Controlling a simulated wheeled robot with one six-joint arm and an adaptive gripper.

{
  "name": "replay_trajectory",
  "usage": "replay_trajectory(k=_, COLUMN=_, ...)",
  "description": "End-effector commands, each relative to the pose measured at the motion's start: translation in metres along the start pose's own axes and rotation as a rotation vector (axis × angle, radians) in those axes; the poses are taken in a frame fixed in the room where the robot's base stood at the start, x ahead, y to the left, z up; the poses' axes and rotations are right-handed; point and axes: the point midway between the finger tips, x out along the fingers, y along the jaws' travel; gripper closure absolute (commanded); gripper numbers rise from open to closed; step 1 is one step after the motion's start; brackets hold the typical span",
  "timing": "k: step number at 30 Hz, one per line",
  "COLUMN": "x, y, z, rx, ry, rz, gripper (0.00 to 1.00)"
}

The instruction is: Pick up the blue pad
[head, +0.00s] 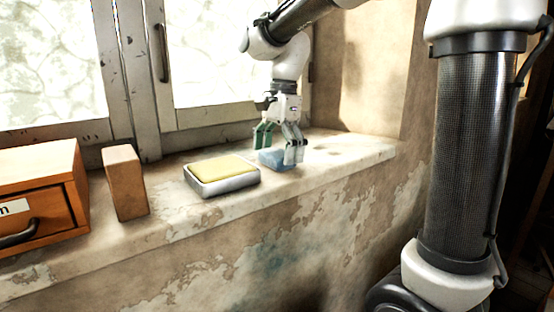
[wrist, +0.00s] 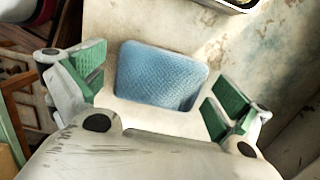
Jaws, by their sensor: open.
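The blue pad (head: 272,159) lies on the stone windowsill below my gripper (head: 279,146) in the head view. The gripper's fingers hide part of it there. In the wrist view the blue pad (wrist: 158,76) is a textured, rounded rectangle lying flat between the green-lined fingers of my gripper (wrist: 158,92). The jaws are open, one finger on each side, with a gap visible between the pad and each finger. The fingertips point down near sill height; I cannot tell whether they touch the sill.
A metal tray with a yellow pad (head: 222,168) sits left of the blue pad. Further left stand a brown block (head: 125,182) and a wooden drawer box (head: 38,196). The window frame (head: 150,110) rises behind. The sill (head: 345,152) to the right is clear.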

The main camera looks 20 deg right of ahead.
Motion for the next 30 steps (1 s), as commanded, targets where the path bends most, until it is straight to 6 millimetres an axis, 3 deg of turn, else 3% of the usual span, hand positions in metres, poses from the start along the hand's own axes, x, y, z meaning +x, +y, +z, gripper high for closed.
replay_trajectory(k=5, x=0.001, y=0.0, z=0.0, rx=0.0, ry=0.0, rz=-0.001, gripper=0.0)
replay_trajectory(k=12, x=0.0, y=0.0, z=0.0, rx=-0.001, ry=0.0, rz=-0.001, gripper=0.4)
replay_trajectory(k=15, x=0.0, y=0.0, z=0.0, rx=-0.001, ry=0.0, rz=-0.001, gripper=0.48)
replay_trajectory(k=23, x=-0.004, y=0.0, z=0.0, rx=-0.001, ry=0.0, rz=-0.001, gripper=0.48)
replay_trajectory(k=30, x=-0.047, y=-0.001, z=0.006, rx=-0.002, ry=0.0, rz=-0.006, gripper=0.48)
